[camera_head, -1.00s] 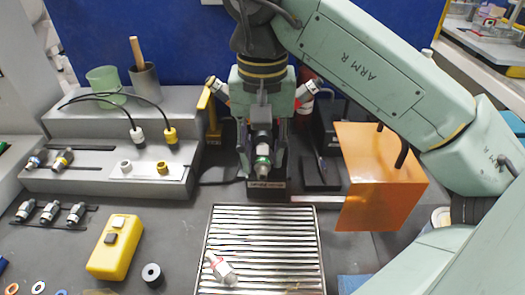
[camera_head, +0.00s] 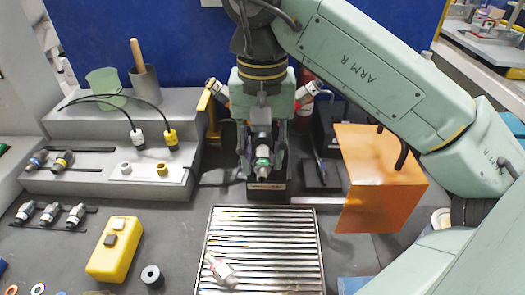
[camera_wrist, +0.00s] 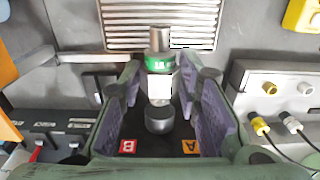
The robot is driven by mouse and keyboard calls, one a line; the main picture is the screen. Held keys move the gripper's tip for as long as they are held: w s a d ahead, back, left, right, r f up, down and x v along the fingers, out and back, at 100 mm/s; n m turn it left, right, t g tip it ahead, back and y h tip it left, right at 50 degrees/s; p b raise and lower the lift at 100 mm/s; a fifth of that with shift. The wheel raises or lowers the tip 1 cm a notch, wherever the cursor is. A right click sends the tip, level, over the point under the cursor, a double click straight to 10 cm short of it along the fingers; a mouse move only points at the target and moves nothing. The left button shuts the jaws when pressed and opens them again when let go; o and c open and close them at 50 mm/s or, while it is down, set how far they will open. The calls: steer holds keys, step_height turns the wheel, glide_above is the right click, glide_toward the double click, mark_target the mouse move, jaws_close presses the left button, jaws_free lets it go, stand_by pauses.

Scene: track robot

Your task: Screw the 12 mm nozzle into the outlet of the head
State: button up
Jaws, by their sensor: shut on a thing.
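A metal nozzle-shaped piece with a green band (camera_head: 263,162) is at my gripper (camera_head: 263,150), in front of the blue back panel. In the wrist view the green-banded piece (camera_wrist: 160,64) stands between the two purple-padded fingers of my gripper (camera_wrist: 160,88), its metal end pointing toward the grate. My gripper is shut on it, though the pad contact is not clear. Its size marking is not readable. A second silver and white piece with a red mark (camera_head: 222,270) lies tilted on the grate. I cannot tell which part is the head; its outlet is not clearly visible.
The slatted metal grate (camera_head: 318,240) lies in front. A translucent orange panel (camera_head: 380,180) stands close on the right. A grey stepped rack (camera_head: 60,180) with connectors and cables is left.

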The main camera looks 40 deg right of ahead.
steer(key=shift+w+d, duration=0.7)
steer(key=shift+w, duration=0.25)
steer(key=o, duration=1.3)
steer(key=shift+c, duration=0.2)
steer(key=shift+s, duration=0.1)
